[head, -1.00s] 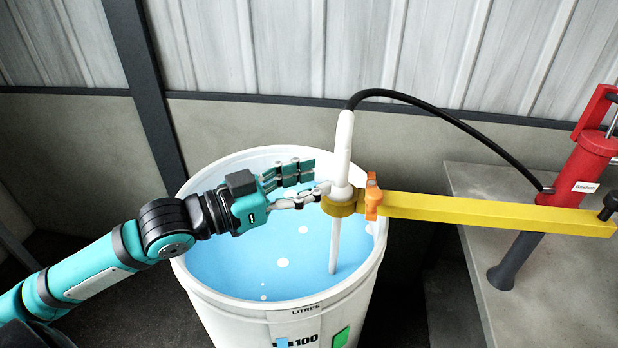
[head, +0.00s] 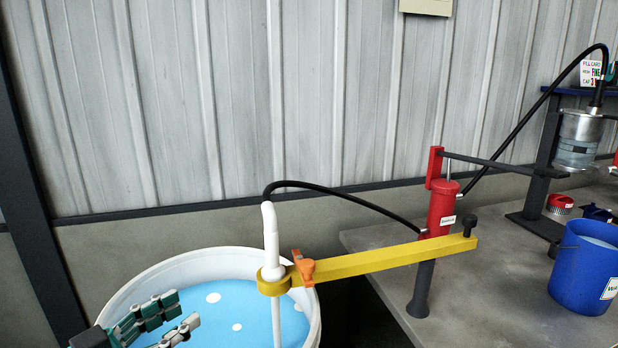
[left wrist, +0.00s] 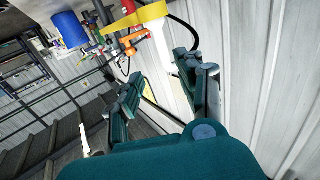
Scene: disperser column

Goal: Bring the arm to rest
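My left gripper (head: 187,309) shows at the bottom left of the head view, over the rim side of a white drum (head: 312,318) of blue liquid. Its fingers are apart with nothing between them, and a gap separates them from the white wand (head: 271,240). The left wrist view also shows the fingers (left wrist: 160,80) spread, with the wand (left wrist: 158,72) beyond them. The wand stands upright in a yellow ring (head: 273,286) at the end of a yellow arm (head: 390,260), with an orange clamp (head: 303,267) beside it. My right gripper is not seen.
A red post (head: 441,208) carries the yellow arm on a grey bench (head: 375,240). A black hose (head: 340,195) runs from the wand to it. A blue bucket (head: 583,275) and a clear vessel (head: 577,140) stand at the right. A corrugated wall (head: 330,90) closes the back.

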